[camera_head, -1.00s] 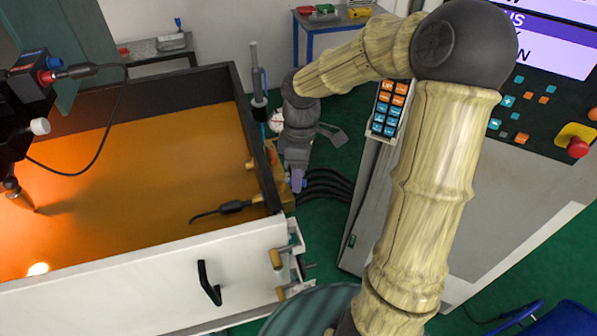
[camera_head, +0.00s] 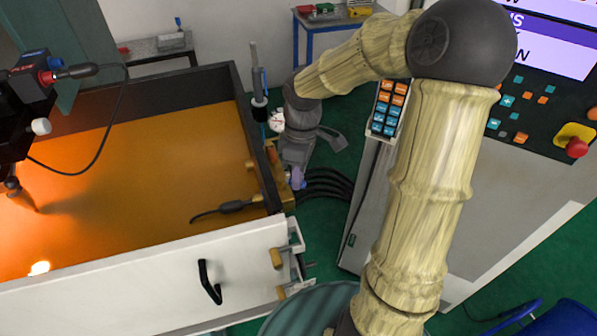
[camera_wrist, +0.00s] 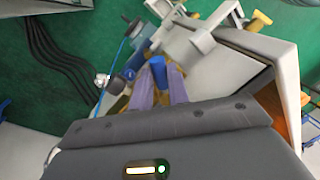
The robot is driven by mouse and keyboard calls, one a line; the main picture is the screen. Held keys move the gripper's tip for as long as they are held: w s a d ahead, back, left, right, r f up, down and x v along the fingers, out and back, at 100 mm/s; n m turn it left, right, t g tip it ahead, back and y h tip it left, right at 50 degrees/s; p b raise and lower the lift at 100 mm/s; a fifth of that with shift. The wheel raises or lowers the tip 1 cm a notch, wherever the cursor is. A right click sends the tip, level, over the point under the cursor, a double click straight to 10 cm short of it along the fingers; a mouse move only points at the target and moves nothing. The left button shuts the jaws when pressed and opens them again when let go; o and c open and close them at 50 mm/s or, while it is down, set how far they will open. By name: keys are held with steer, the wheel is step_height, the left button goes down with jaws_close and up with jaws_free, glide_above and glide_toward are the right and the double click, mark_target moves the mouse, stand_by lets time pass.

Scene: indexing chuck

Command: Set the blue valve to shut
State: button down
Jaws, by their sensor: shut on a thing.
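The blue valve (camera_wrist: 157,66) shows as a small blue handle in the wrist view, between the two purple-grey fingers of my gripper (camera_wrist: 159,72). The fingers are shut on it. In the head view my gripper (camera_head: 297,178) points down at the right outer side of the machine's tank, and a small blue part of the valve (camera_head: 303,184) shows beside the fingertips. The valve's body and its markings are mostly hidden, so its setting cannot be read.
A white round gauge (camera_head: 277,120) is beside my wrist. The orange-lit tank (camera_head: 130,180) lies left, with a white front panel (camera_head: 150,285). Black hoses (camera_head: 325,185) run right of the gripper toward the grey control cabinet (camera_head: 480,215).

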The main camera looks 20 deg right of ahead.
steer(key=m, duration=0.1)
steer(key=s+m, duration=0.1)
steer(key=m, duration=0.1)
steer(key=shift+a+r+p, duration=0.1)
steer(key=shift+a+p, duration=0.2)
steer(key=shift+p, duration=0.05)
steer(key=m, duration=0.1)
steer(key=a+m+t, duration=0.1)
steer(key=m, duration=0.1)
steer(key=shift+s+m+y, duration=0.3)
steer(key=shift+s+y, duration=0.05)
steer(key=shift+y, duration=0.05)
steer(key=shift+s+a+m+t, duration=0.15)
steer(key=shift+a+m, duration=0.15)
steer(key=shift+m, duration=0.55)
steer(key=shift+a+m+t, duration=0.1)
steer(key=shift+a+m, duration=0.15)
steer(key=shift+m, duration=0.55)
steer(key=shift+s+a+m+t, duration=0.15)
steer(key=shift+a+m, duration=0.15)
steer(key=shift+m, duration=0.55)
steer(key=c, duration=1.3)
jaws_free()
steer(key=shift+d, duration=0.1)
steer(key=shift+c, duration=0.2)
